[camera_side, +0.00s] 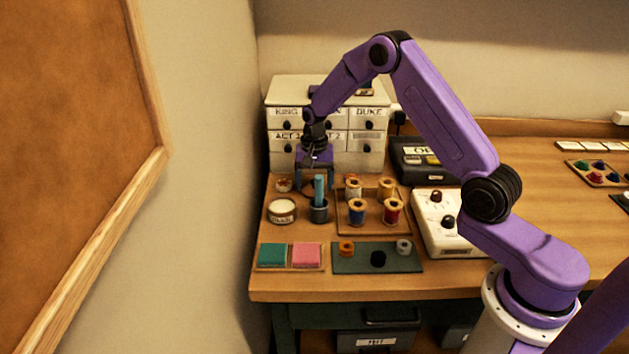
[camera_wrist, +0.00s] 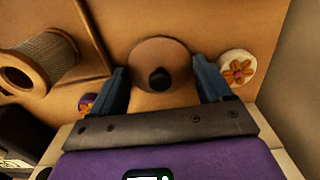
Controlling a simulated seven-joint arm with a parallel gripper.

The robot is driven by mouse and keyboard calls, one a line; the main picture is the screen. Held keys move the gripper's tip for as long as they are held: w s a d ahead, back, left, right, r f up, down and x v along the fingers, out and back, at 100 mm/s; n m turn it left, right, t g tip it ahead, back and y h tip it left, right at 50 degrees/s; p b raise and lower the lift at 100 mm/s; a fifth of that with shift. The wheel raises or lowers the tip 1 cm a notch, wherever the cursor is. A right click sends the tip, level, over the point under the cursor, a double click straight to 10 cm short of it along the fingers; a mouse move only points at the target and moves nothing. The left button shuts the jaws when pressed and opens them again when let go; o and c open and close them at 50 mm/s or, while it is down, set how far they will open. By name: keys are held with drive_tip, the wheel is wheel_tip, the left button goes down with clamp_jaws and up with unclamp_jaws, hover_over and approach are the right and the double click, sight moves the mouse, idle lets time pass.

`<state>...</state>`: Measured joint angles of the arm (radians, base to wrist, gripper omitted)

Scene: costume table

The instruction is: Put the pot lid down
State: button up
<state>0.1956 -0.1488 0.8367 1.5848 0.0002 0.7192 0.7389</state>
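The pot lid is a round brown disc with a black knob in its middle, seen clearly in the wrist view (camera_wrist: 160,54). In the wrist view my gripper's two blue fingers (camera_wrist: 159,66) stand wide apart, one on each side of the lid, with clear gaps beside the knob. I cannot tell whether the fingertips touch the rim.
A white round tin (camera_side: 282,211) is at left, and a tray (camera_side: 373,227) of thread spools at right. A flower-topped white round thing (camera_wrist: 236,68) lies close to one finger. The cabinet (camera_side: 367,140) stands behind.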

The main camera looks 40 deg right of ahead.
drive_tip(key=shift+o, duration=0.4)
wheel_tip(320, 180, up, 12)
drive_tip(key=s+a+r+n, duration=0.3)
drive_tip(key=s+a+n, duration=0.1)
drive_tip(key=s+a, duration=0.25)
drive_tip(key=s+a+r+n, duration=0.2)
drive_tip(key=s+a+n, duration=0.4)
drive_tip(key=s, duration=0.3)
drive_tip(key=s+d+f+n, duration=0.1)
drive_tip(key=s+n, duration=1)
drive_tip(key=s, duration=1.3)
drive_tip(key=shift+s+d+n, duration=0.2)
drive_tip(key=shift+d+n, duration=0.1)
drive_tip(key=shift+d, duration=0.5)
